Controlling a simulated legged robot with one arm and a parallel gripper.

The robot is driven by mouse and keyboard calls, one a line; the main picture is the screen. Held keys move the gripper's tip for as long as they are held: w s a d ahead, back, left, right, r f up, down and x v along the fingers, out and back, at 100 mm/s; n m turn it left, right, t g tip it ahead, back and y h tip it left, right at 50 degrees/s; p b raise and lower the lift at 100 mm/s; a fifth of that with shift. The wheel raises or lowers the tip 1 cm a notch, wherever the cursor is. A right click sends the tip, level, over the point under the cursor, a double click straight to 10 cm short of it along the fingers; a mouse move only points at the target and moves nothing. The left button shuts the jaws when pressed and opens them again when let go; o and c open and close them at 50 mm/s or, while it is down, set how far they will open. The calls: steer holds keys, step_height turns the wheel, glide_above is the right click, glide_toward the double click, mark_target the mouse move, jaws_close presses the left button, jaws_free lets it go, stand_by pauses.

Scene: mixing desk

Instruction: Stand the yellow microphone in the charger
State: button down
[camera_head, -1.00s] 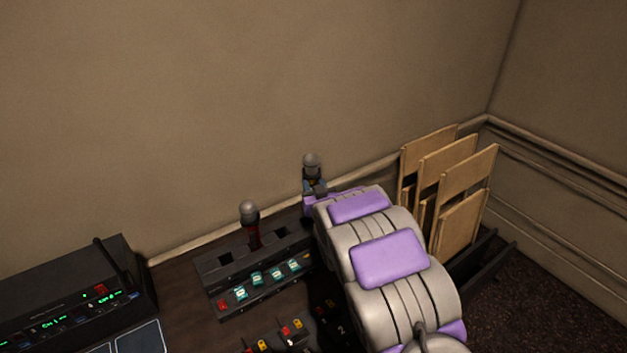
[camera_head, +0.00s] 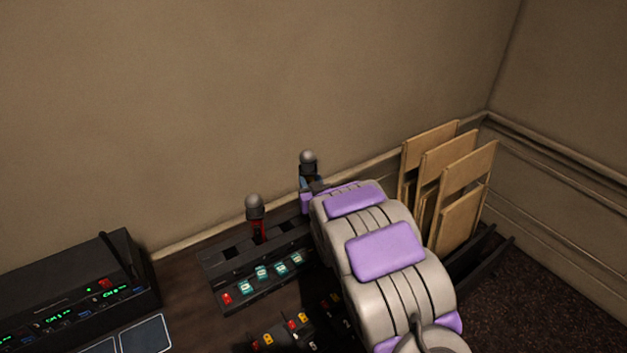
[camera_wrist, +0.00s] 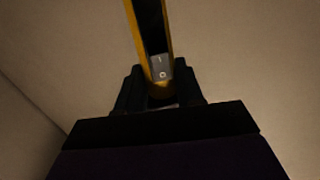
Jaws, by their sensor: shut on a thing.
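My gripper (camera_head: 310,200) is shut on the yellow microphone. In the wrist view the microphone (camera_wrist: 162,68) rises between my dark jaws, with yellow sides, a black middle strip and a small grey switch plate. In the head view its grey ball head (camera_head: 308,158) points up; its body is small, dark and partly hidden by my gripper. The black charger (camera_head: 262,262) stands on the desk left of my gripper. A red microphone (camera_head: 258,226) with a grey head stands in it, and a slot to its left looks empty. The charger's right end is hidden behind my arm.
A black receiver (camera_head: 70,290) with green displays and an antenna stands at the left. Small coloured connectors (camera_head: 285,335) lie in front of the charger. Wooden boards (camera_head: 455,190) stand in a dark rack at the right. The wall is close behind.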

steer(key=shift+a, duration=0.2)
steer(key=shift+d, duration=1.2)
